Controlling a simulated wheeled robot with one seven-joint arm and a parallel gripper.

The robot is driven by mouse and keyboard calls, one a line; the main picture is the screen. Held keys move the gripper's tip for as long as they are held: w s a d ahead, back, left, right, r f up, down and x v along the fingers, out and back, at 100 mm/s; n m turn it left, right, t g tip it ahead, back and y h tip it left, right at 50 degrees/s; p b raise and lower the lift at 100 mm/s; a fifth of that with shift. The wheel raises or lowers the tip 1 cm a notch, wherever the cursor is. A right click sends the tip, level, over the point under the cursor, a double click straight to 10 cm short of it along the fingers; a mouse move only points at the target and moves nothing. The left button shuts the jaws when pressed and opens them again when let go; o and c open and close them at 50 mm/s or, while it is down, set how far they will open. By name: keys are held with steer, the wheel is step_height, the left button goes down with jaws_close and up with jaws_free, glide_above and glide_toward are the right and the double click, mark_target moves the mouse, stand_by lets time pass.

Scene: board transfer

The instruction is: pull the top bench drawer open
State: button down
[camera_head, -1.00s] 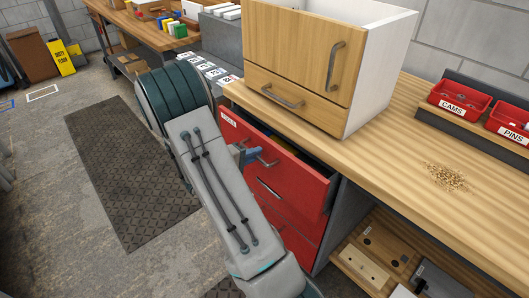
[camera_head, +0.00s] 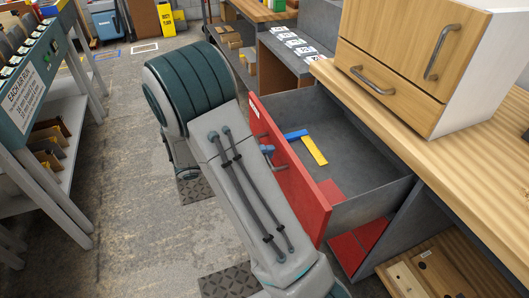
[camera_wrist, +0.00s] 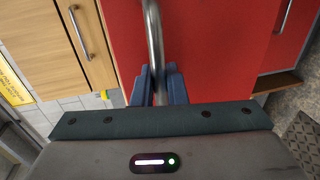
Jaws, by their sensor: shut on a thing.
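The top bench drawer (camera_head: 350,217) has a red front and grey inner walls, and it stands well out from the bench. Its metal bar handle (camera_wrist: 153,40) runs between the blue fingers of my gripper (camera_wrist: 158,84) in the wrist view. My gripper is shut on the handle. In the head view my gripper (camera_head: 268,151) shows only in part at the drawer front, as my arm hides much of it. Inside the drawer lie a blue piece (camera_head: 296,134), a yellow strip (camera_head: 314,151) and a red piece (camera_head: 331,191).
A wooden cabinet (camera_head: 400,60) stands on the workbench top (camera_head: 470,150) above the drawer. A low shelf with boards (camera_head: 440,268) is at the bottom right. A grey rack (camera_head: 60,190) stands at the left.

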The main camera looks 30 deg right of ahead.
steer(key=shift+a, duration=0.1)
stand_by(0.3)
steer(key=c, duration=1.6)
jaws_free()
steer(key=shift+o, duration=0.2)
steer(key=v, duration=1.4)
steer(key=shift+p, duration=0.35)
